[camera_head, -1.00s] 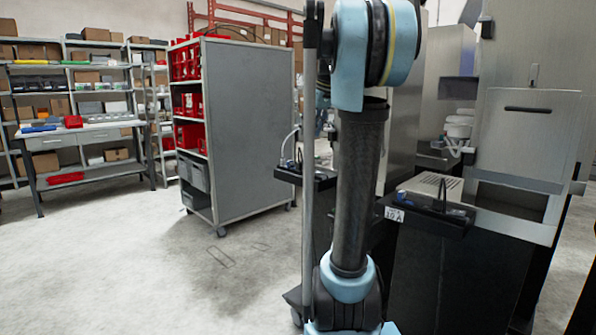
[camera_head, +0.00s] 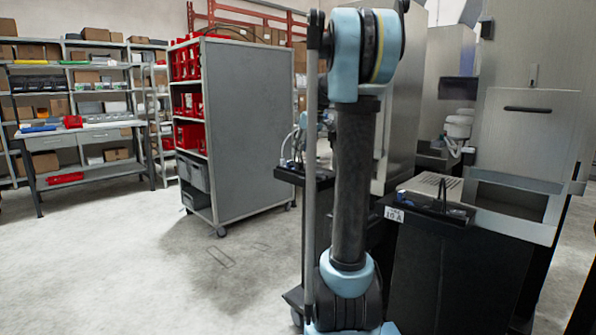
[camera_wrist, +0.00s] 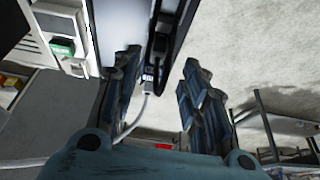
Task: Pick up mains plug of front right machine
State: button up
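In the wrist view my gripper (camera_wrist: 160,88) is open, with a wide gap between its two dark ribbed fingers. A small light-grey plug-like end (camera_wrist: 148,79) with a grey cable (camera_wrist: 138,118) shows between the fingers, close to the left one. I cannot tell whether it touches that finger. Beside it is a dark narrow tray (camera_wrist: 172,30) with a black part in it. In the head view the machine at right (camera_head: 530,125) has a black shelf (camera_head: 432,216) labelled 10 A. My arm hides most of my gripper there.
Another black shelf (camera_head: 300,173) with a cable stands left of my arm, by a farther machine. A grey cabinet on wheels with red bins (camera_head: 250,130) stands to the left. A workbench (camera_head: 85,135) is at far left. The floor at front left is clear.

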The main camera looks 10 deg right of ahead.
aim_at(299, 162)
jog(key=shift+x, duration=3)
jog(key=shift+w+d, duration=0.15)
jog(key=shift+w, duration=0.05)
grip_shut()
